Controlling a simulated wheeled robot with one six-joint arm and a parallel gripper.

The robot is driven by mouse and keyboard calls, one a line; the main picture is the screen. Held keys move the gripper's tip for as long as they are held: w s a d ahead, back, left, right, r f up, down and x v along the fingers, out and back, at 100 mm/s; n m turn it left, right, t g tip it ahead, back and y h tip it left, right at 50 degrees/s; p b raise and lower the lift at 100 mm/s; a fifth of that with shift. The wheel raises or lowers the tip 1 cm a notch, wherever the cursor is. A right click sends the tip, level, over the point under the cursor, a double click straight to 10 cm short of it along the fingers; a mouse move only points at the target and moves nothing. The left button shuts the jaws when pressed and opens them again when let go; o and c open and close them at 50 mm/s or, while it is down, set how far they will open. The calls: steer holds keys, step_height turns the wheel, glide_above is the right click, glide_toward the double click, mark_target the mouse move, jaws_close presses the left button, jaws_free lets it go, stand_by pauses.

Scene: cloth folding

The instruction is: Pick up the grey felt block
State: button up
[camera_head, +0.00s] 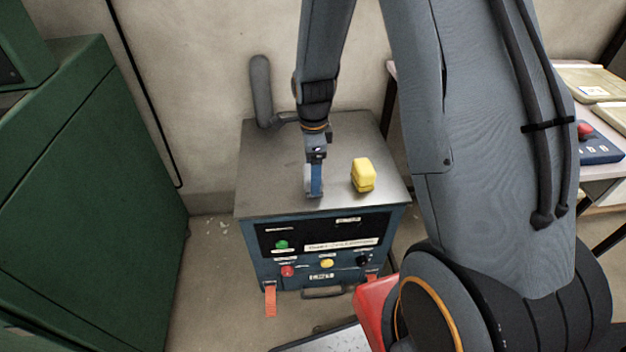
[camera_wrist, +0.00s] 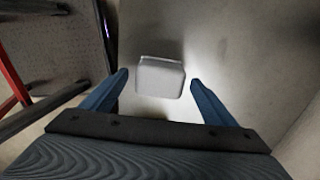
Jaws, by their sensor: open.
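The grey felt block (camera_wrist: 160,78) shows in the wrist view as a pale grey block with rounded edges. It lies between the two blue fingertips of my gripper (camera_wrist: 159,80), with a gap on each side. My gripper is open, and I cannot tell how far the block is beyond the tips. In the head view my gripper (camera_head: 314,190) points down over the front part of the metal cabinet top (camera_head: 270,165). The grey block cannot be made out there.
A yellow block (camera_head: 363,174) stands on the cabinet top just right of my gripper. A grey handle-like post (camera_head: 261,90) rises at the back left. A green cabinet (camera_head: 110,200) stands at left, and a table with a blue control box (camera_head: 598,145) at right.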

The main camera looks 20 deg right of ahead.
steer(key=shift+f, duration=1.6)
steer(key=c, duration=1.2)
steer(key=shift+r, duration=5.05)
